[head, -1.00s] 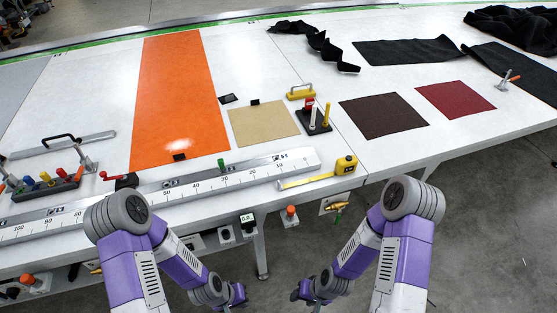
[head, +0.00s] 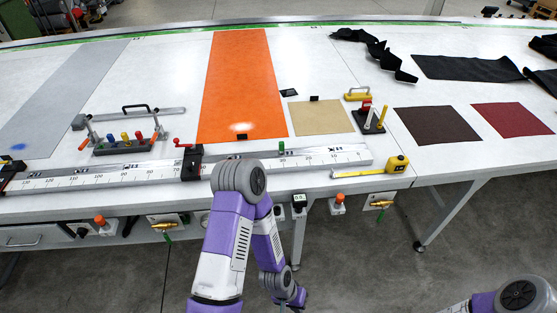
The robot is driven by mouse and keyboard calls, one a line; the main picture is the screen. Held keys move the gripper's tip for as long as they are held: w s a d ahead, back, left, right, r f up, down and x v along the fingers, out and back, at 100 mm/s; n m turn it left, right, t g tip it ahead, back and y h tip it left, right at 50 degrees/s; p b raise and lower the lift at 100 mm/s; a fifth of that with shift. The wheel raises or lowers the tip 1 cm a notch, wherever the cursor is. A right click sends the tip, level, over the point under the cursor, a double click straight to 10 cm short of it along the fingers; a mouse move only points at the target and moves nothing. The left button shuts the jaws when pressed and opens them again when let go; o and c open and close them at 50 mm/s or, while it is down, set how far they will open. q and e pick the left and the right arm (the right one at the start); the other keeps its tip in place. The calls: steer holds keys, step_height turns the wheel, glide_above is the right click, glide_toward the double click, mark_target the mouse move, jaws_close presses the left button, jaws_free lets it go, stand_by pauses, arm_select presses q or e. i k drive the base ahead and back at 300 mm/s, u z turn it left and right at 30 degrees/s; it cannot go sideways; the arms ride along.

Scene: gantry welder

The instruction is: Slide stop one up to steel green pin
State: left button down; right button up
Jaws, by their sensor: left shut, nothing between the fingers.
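A steel rail with a printed scale (head: 120,178) runs along the front of the table. A black stop with a red crank handle (head: 191,163) sits on it near the middle. A second black stop (head: 12,172) is at the left edge of the view. I cannot read which is stop one. A small green pin (head: 281,147) stands on the rail to the right of the middle stop, apart from it. My left gripper (head: 296,298) is low in front of the table, shut and empty, well away from the stops. My right gripper is out of view.
A rack with coloured knobs (head: 125,146) stands behind the rail. A yellow tape measure (head: 396,164) lies at the rail's right end. An orange sheet (head: 240,85) and a tan sheet (head: 322,118) lie behind. My left arm covers part of the rail.

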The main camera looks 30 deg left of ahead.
mark_target(190, 171)
steer(key=z, duration=0.15)
steer(key=k, duration=0.3)
steer(key=u, duration=1)
steer(key=i, duration=1)
steer(key=k, duration=0.5)
steer(key=z, duration=2.15)
steer(key=k, duration=1.3)
steer(key=u, duration=1.15)
